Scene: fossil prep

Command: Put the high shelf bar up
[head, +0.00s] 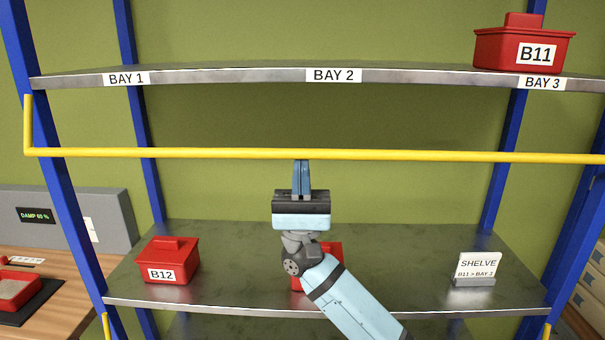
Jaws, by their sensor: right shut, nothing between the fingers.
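The high shelf bar is a long yellow bar (220,153) running level across the front of the rack, below the upper shelf edge. Its left end bends upward to a short yellow arm (28,122) by the blue left post. Its right end runs out of the picture. My right gripper (301,164) is shut and empty, pointing up, with its fingertips at the underside of the bar near mid-span. I cannot tell whether they touch it. My left gripper is not in view.
The upper shelf (225,76) holds a red box B11 (495,50) above BAY 3; BAY 1 and BAY 2 look empty. The lower shelf (225,290) holds a red box B12 (171,250), another red box (328,252) partly behind my arm, and a SHELVE card (477,264).

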